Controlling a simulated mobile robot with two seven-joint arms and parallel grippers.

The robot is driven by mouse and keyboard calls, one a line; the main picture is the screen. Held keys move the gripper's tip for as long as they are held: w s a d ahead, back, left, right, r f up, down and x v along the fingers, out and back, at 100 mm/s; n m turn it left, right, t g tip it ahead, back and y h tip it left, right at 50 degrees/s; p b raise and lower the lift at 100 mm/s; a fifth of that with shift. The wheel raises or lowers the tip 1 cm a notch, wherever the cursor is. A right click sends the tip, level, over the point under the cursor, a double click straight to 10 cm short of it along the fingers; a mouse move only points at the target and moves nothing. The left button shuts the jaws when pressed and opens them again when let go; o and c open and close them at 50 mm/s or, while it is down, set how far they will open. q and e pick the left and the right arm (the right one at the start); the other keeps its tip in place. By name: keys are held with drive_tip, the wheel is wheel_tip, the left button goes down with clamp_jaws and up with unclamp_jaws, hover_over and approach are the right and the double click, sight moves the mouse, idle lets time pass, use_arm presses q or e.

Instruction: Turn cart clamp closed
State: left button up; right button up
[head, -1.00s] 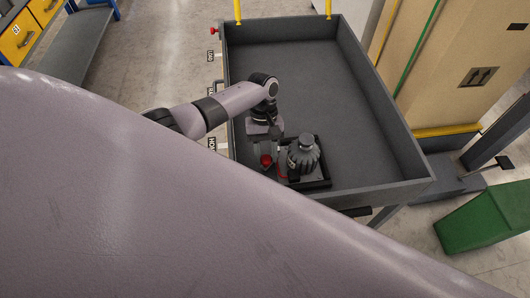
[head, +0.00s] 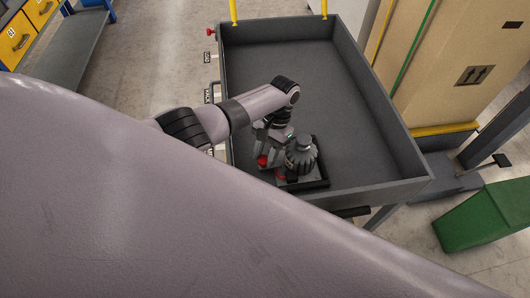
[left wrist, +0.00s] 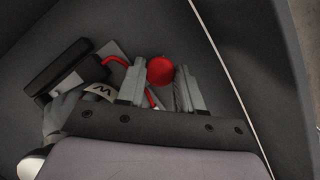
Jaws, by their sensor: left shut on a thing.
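The cart clamp's red knob (head: 262,161) shows low inside the grey cart (head: 395,190), near its front left wall. In the left wrist view the round red knob (left wrist: 160,71) is between my two fingers. My left gripper (head: 267,152) is shut on it, with the fingers pointing down. A bent red bar (left wrist: 116,61) of the clamp shows beside the fingers. The lower clamp is partly hidden by my gripper. My right gripper is not in view.
The cart's raised walls surround the gripper, and its far floor (head: 290,65) is bare. A tall cardboard box (head: 445,70) stands right of the cart, with a green bin (head: 485,215) nearer. A grey bench (head: 80,45) is far left.

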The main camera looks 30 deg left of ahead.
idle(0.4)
use_arm(q)
drive_tip(key=o, duration=1)
drive_tip(key=v, duration=0.7)
drive_tip(key=shift+r, duration=0.15)
